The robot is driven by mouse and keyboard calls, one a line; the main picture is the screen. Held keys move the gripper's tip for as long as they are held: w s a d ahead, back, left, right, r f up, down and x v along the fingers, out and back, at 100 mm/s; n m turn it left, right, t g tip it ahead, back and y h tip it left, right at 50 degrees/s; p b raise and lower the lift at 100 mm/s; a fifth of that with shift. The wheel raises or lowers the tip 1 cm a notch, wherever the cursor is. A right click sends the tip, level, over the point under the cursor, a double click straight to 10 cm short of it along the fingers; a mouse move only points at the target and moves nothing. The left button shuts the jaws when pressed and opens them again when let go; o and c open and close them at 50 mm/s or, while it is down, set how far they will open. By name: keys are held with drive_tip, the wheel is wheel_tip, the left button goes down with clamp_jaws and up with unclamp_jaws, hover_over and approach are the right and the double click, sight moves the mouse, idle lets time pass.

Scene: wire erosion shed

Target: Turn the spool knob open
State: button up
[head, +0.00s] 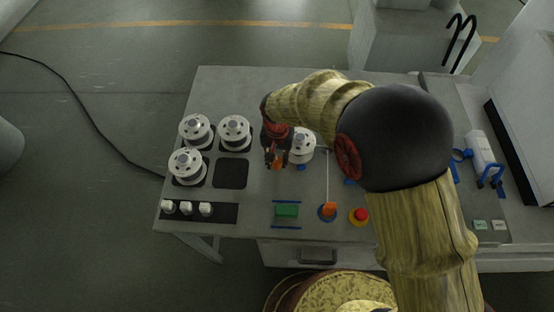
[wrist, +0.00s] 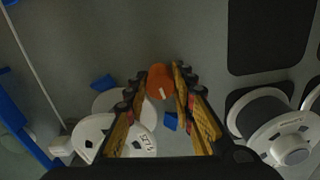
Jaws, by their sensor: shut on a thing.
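The spool knob is a small orange knob (wrist: 160,80) with a white mark on its face, seen in the wrist view. It also shows as a bit of orange in the head view (head: 279,166), partly hidden by my fingers. My gripper (head: 277,162) reaches down over the table beside a white spool (head: 302,147). In the wrist view my gripper (wrist: 166,88) has its two fingers on either side of the knob, shut on it. That spool lies to the left of the fingers there (wrist: 100,132).
Three white spools (head: 187,166) stand at the left of the table, near an empty dark square (head: 231,174). At the front are a green block (head: 287,211), an orange piece on a blue base (head: 328,211) and a red button (head: 361,214). A thin rod (head: 327,180) stands nearby.

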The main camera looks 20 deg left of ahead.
clamp_jaws()
drive_tip(key=shift+n, duration=0.5)
drive_tip(key=n, duration=0.2)
drive_tip(key=shift+n+p, duration=0.3)
drive_tip(key=shift+p, duration=0.1)
drive_tip(key=shift+n, duration=1.6)
drive_tip(key=shift+n+p, duration=0.3)
drive_tip(key=o, duration=0.8)
unclamp_jaws()
drive_tip(key=shift+o, duration=0.2)
